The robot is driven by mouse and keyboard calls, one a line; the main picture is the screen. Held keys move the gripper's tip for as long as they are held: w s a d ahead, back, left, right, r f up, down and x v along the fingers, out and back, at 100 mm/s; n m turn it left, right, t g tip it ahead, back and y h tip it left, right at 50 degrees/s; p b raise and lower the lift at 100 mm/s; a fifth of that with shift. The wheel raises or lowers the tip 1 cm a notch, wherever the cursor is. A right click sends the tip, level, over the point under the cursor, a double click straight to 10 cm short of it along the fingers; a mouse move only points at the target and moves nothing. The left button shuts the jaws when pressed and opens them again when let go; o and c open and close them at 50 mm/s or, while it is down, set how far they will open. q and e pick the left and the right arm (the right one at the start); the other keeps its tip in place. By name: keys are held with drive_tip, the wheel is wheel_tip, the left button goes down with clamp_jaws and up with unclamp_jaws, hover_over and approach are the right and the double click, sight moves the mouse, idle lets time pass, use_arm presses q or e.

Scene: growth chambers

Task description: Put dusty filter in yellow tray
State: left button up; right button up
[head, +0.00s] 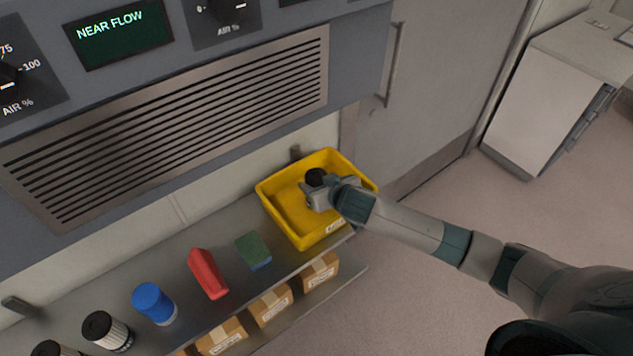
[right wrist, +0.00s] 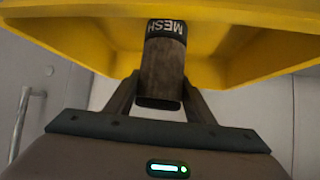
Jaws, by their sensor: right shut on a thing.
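The yellow tray (head: 276,203) sits at the right end of the metal shelf; its yellow walls also show in the right wrist view (right wrist: 235,68). My right gripper (head: 317,190) is over the tray and shut on a brown cylindrical filter with a black band marked MESH (right wrist: 163,62). In the head view only the filter's dark top (head: 316,176) shows above the fingers; the rest is hidden by the gripper. I cannot tell whether the filter touches the tray. My left gripper is out of view.
On the shelf (head: 225,227) stand a green-and-blue sponge (head: 253,251), a red item (head: 207,273), a blue-capped container (head: 153,303) and black-capped white filters (head: 107,331). Cardboard boxes (head: 270,305) lie on a lower shelf. A vented panel (head: 180,120) rises behind.

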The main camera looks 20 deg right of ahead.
drive_tip(key=shift+f, duration=0.1)
drive_tip(key=o, duration=1.2)
drive_tip(key=shift+c, duration=0.2)
drive_tip(key=shift+r, duration=0.2)
drive_tip(key=b+v, duration=0.2)
drive_tip(key=v, duration=1)
drive_tip(key=shift+a, duration=0.1)
